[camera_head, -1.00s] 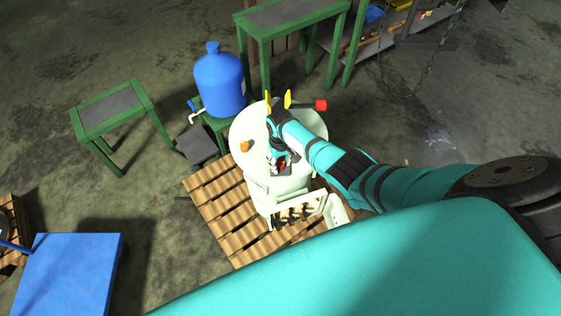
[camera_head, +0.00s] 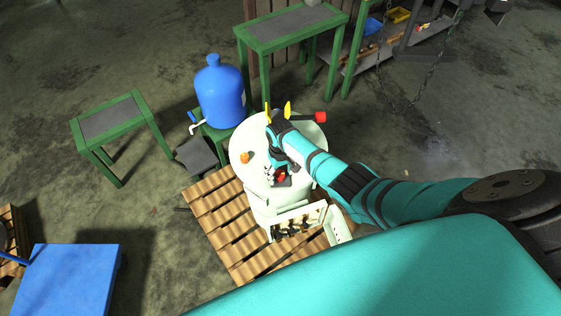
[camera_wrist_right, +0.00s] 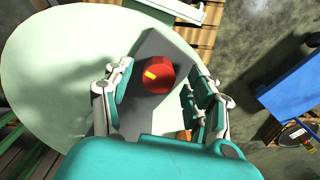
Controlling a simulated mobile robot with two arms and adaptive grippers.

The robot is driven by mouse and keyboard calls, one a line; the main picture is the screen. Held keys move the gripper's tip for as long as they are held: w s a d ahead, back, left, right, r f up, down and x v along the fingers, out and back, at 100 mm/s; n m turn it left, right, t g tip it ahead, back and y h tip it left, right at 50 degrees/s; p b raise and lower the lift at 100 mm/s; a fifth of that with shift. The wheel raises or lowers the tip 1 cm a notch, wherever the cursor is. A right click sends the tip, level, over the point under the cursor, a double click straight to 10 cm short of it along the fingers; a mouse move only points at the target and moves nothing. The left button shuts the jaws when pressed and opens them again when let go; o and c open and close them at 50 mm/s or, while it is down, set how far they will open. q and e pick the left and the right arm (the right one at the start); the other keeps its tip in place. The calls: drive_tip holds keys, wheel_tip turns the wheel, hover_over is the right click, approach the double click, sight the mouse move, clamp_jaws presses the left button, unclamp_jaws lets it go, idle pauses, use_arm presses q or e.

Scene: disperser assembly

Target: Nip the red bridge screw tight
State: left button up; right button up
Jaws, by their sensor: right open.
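The red bridge screw (camera_wrist_right: 161,69) is a round red knob with a yellow mark, seated on a dark grey bridge (camera_wrist_right: 156,42). In the head view the screw (camera_head: 282,175) is a small red spot near the front of the pale round lid (camera_head: 309,146). My right gripper (camera_wrist_right: 160,88) is open, with one finger on each side of the knob and visible room between fingers and knob. In the head view the right gripper (camera_head: 281,172) is over the lid, partly hidden by its own wrist. My left gripper does not show.
A red-ended handle (camera_head: 320,117) and yellow parts (camera_head: 288,109) stand at the lid's back edge. An orange knob (camera_head: 245,157) is at its left. A wooden pallet (camera_head: 212,206) lies below; a blue drum (camera_head: 220,92) stands behind left.

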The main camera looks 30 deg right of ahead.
sight(281, 175)
wheel_tip(281, 175, up, 11)
idle(0.4)
drive_tip(key=shift+r, duration=0.1)
drive_tip(key=shift+s, duration=0.15)
